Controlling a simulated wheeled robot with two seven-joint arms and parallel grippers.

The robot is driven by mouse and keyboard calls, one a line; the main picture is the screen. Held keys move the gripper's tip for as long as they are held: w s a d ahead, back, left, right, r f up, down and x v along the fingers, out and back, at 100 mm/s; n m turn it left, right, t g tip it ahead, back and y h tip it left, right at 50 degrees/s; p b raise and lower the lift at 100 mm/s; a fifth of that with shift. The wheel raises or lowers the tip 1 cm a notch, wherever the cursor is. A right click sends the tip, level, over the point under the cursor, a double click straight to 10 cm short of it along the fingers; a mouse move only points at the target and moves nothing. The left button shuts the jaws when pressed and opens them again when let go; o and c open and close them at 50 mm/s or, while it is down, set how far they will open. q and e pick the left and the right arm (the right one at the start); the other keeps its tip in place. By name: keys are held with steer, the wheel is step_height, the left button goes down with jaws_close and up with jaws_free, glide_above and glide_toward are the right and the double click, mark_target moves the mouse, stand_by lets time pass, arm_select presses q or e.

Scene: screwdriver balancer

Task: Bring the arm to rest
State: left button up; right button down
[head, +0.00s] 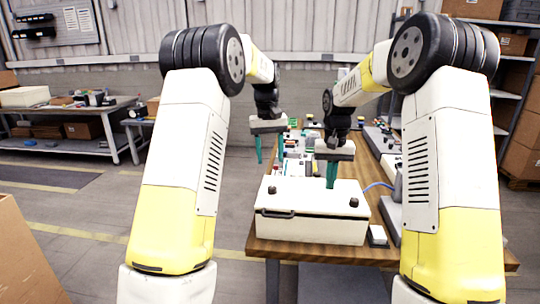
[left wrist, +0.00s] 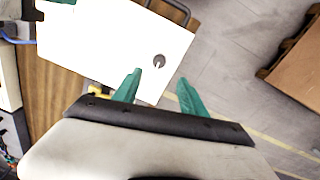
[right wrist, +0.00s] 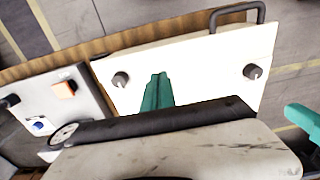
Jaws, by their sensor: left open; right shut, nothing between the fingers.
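My left gripper (head: 269,149) is open and empty, its green fingers apart, at the left edge of the table in the head view. In the left wrist view its fingers (left wrist: 157,90) show beside the corner of a white box. My right gripper (head: 332,175) is shut with nothing in it, above the white box in the head view. Its closed green fingers (right wrist: 158,90) also show over the white box in the right wrist view. Both arms reach forward over the table. No screwdriver can be made out clearly.
The white lidded box (head: 310,226) with dark knobs and a front handle stands at the near end of the wooden table (head: 400,254). Several small parts and devices crowd the table behind it. Grey floor (head: 90,211) lies free to the left. A shelf with boxes stands at right.

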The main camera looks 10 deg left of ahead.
steer(key=shift+r, duration=0.1)
arm_select(q)
steer(key=s+a+r+m+t+h, duration=0.1)
steer(key=s+a+r, duration=0.1)
steer(key=s+r, duration=0.4)
steer(key=s+a+r+t, duration=0.2)
steer(key=s+r, duration=0.2)
steer(key=s, duration=0.4)
arm_select(e)
steer(key=s+d+r+t+y, duration=0.1)
steer(key=s+d+r+t, duration=0.25)
steer(key=s+r, duration=0.8)
arm_select(q)
steer(key=s+f+m+t, duration=0.2)
steer(key=s+f+t, duration=0.1)
steer(key=s, duration=1.6)
steer(key=shift+s+a+h, duration=0.15)
steer(key=shift+s+h, duration=0.15)
steer(key=shift+s, duration=0.05)
arm_select(e)
steer(key=s+d+t+y, duration=0.1)
steer(key=s+t, duration=0.1)
steer(key=s, duration=1.5)
steer(key=shift+s+d+r+n+t, duration=0.25)
steer(key=shift+s+r+n+t, duration=0.1)
steer(key=shift+r, duration=0.1)
